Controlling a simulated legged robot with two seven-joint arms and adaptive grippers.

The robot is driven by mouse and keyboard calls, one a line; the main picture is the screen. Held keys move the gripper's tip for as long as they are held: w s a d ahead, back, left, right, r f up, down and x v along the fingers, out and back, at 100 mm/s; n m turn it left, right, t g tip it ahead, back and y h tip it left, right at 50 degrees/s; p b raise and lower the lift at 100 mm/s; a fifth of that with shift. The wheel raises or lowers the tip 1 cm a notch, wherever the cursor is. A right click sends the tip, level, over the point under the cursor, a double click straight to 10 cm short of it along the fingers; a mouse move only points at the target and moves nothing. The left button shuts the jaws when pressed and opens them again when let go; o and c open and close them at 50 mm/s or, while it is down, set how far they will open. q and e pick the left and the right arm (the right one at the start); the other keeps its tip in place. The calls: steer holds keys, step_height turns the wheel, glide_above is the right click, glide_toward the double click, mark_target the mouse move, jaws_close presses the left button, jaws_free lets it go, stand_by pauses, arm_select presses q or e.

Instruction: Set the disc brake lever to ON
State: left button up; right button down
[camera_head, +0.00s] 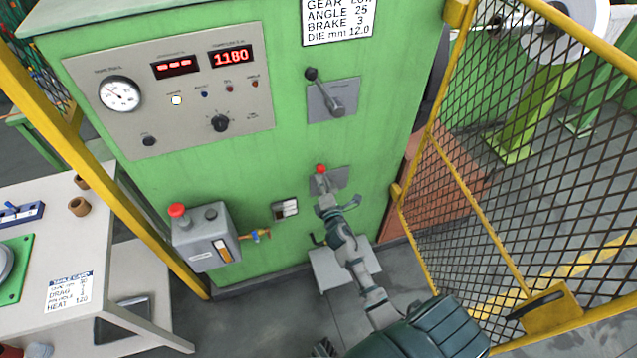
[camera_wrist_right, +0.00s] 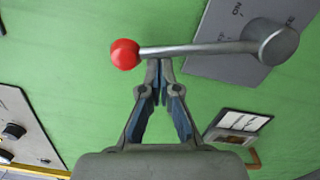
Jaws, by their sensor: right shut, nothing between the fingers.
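The disc brake lever shows in the right wrist view as a grey rod (camera_wrist_right: 195,49) with a red ball knob (camera_wrist_right: 125,54) at its left end and a round hub (camera_wrist_right: 275,42) at its right. The hub sits on a grey plate (camera_wrist_right: 225,28) with the word ON printed near the top. In the head view the red knob (camera_head: 321,169) is low on the green cabinet, partly above my right gripper (camera_head: 325,201). My right gripper is shut and empty, its tips (camera_wrist_right: 160,66) by the rod near the knob; I cannot tell if they touch. My left gripper is out of view.
A second lever with a black knob (camera_head: 311,74) is higher on the cabinet (camera_head: 290,130). A gauge panel (camera_head: 170,90) and a grey box with a red button (camera_head: 177,210) are left. A yellow mesh guard (camera_head: 530,130) stands right. A white table (camera_head: 90,260) is far left.

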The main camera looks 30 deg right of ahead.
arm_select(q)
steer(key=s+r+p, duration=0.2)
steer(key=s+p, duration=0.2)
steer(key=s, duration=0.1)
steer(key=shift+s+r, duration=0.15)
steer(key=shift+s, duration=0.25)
arm_select(e)
steer(key=s+d+m, duration=0.2)
steer(key=d+m, duration=0.6)
steer(key=d, duration=0.1)
steer(key=shift+r+m, duration=0.3)
steer(key=shift+m, duration=0.1)
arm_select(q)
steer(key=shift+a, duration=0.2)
arm_select(e)
steer(key=shift+s+a, duration=0.1)
